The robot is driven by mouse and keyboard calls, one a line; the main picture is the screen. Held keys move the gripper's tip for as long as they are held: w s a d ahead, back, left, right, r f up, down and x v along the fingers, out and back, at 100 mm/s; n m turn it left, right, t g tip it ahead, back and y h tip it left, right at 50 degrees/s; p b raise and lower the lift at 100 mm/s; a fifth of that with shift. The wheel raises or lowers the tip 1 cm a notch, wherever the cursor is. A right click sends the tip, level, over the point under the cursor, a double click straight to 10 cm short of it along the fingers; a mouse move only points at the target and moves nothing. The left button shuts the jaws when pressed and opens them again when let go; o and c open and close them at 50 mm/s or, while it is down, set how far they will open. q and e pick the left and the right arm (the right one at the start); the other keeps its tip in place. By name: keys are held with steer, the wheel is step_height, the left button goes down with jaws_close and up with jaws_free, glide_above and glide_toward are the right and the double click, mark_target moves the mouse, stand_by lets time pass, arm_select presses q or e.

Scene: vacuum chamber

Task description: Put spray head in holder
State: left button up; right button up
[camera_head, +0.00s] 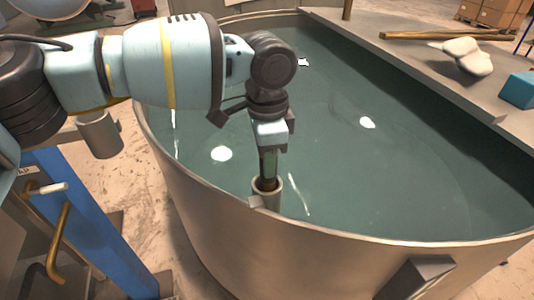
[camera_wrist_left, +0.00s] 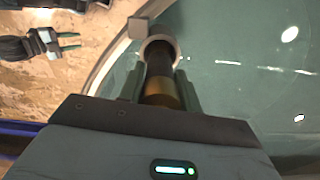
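The spray head (camera_wrist_left: 159,68) is a dark cylinder with a brass-coloured band, held between the two fingers of my left gripper (camera_wrist_left: 160,88). In the head view my left gripper (camera_head: 268,150) points down over the near rim of the tank. The holder (camera_head: 266,200) is a small grey open cup fixed at that rim. It shows as a ring in the wrist view (camera_wrist_left: 175,42). The spray head's dark lower end is inside the holder's mouth, roughly upright; how deep it sits is hidden. My right gripper (camera_wrist_left: 68,41) shows only in the wrist view, open and empty above the floor.
The large metal tank (camera_head: 230,235) holds greenish liquid. A ledge (camera_head: 420,65) at the upper right bears a stick, a pale lump and a teal block (camera_head: 519,90). A blue post with a brass handle (camera_head: 59,245) stands at the lower left.

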arm_select(q)
steer(key=o, duration=0.3)
steer(key=shift+r, duration=0.15)
step_height(320, 180, up, 12)
steer(key=shift+r, duration=0.1)
stand_by(0.4)
